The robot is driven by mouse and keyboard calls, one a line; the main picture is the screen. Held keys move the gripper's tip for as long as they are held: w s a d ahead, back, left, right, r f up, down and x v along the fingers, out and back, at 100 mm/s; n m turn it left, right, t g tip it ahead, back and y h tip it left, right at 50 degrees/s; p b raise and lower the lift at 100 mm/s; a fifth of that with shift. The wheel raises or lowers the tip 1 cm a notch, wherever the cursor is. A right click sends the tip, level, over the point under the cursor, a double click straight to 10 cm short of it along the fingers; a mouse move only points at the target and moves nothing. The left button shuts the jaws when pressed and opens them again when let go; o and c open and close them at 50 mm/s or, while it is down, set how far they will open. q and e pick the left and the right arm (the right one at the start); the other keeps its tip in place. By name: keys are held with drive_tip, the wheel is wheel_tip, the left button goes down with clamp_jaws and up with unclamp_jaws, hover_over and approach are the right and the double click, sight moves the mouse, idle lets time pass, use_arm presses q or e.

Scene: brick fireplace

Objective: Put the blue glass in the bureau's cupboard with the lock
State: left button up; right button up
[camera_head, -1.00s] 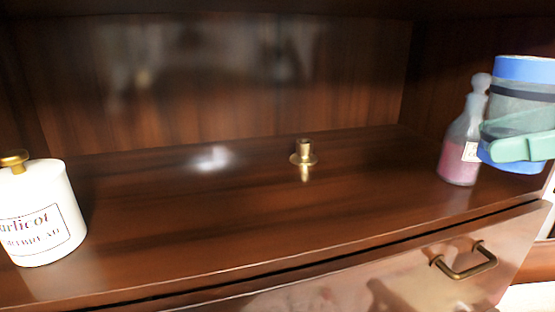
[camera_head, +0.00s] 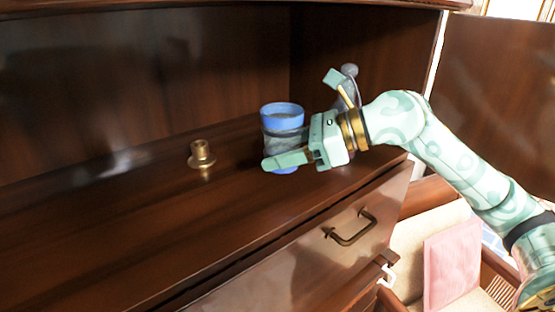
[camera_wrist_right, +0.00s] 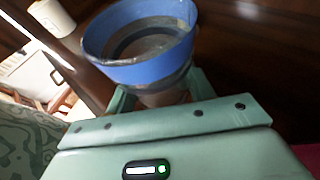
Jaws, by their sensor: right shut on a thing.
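The blue glass (camera_head: 283,108) is upright, with a blue rim and a clear grey middle, over the right part of the bureau's shelf (camera_head: 110,225). My right gripper (camera_head: 286,148) is shut around it; whether its base touches the shelf I cannot tell. In the right wrist view the glass (camera_wrist_right: 140,72) shows its open top between the fingers (camera_wrist_right: 160,95). My left gripper is not in view. A cupboard with a lock cannot be made out clearly.
A small brass candle holder (camera_head: 201,155) stands left of the glass. A stoppered bottle (camera_head: 349,72) is partly hidden behind my right gripper. A closed drawer with a brass handle (camera_head: 350,228) lies below. A cushioned chair with a pink cushion (camera_head: 452,262) stands at right.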

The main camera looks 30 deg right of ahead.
sight(277, 184)
drive_tip(key=shift+w+a+f, duration=0.1)
drive_tip(key=shift+w+f, duration=0.2)
drive_tip(key=f, duration=0.3)
drive_tip(key=shift+w+a+f+p, duration=0.15)
drive_tip(key=shift+w+f+p, duration=0.05)
drive_tip(key=shift+w+p, duration=0.2)
drive_tip(key=shift+s+f, duration=0.1)
drive_tip(key=shift+f, duration=0.15)
drive_tip(key=o, duration=1.1)
drive_tip(key=shift+f, duration=0.1)
